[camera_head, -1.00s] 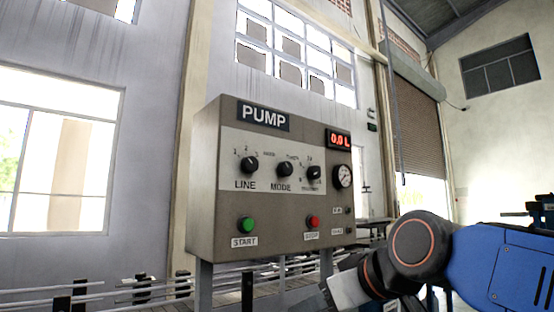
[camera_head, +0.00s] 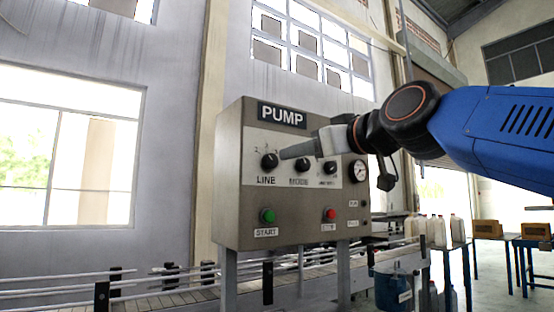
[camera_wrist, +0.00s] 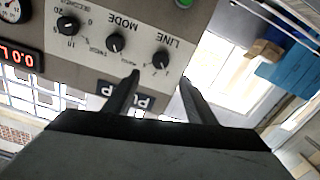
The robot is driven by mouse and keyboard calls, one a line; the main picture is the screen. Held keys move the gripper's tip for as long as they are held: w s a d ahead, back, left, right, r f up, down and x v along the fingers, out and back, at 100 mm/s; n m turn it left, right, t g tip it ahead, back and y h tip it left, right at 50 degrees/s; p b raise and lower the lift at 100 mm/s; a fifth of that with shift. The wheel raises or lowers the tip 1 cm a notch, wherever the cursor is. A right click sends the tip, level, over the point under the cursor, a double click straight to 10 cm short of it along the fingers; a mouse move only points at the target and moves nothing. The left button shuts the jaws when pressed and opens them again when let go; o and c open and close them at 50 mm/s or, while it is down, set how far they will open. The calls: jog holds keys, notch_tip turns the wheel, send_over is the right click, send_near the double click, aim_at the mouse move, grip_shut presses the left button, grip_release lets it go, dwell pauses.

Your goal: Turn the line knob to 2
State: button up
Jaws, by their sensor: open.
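The grey pump box (camera_head: 228,190) stands upright on legs, with a PUMP label at its top. The black line knob (camera_head: 269,160) is at the left of its knob row, above the word LINE; the same line knob (camera_wrist: 161,59) shows in the wrist view, where the panel appears upside down. My gripper (camera_head: 284,153) reaches in from the right in front of the panel, its tips close to the line knob. In the wrist view my gripper (camera_wrist: 158,77) has its two fingers apart, with the line knob beyond and between the tips. I cannot tell which number the knob points to.
The mode knob (camera_head: 303,165) and a third knob (camera_head: 330,168) sit right of the line knob. The green start button (camera_head: 267,215) and red button (camera_head: 330,214) are below. A roller conveyor (camera_head: 150,300) runs beneath. Bottles (camera_head: 456,229) stand at the right.

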aim_at(272, 159)
jog(key=x, duration=1)
jog(key=shift+w+a, duration=0.25)
jog(key=shift+w, duration=0.05)
jog(key=shift+c, duration=0.4)
jog(key=c, duration=1)
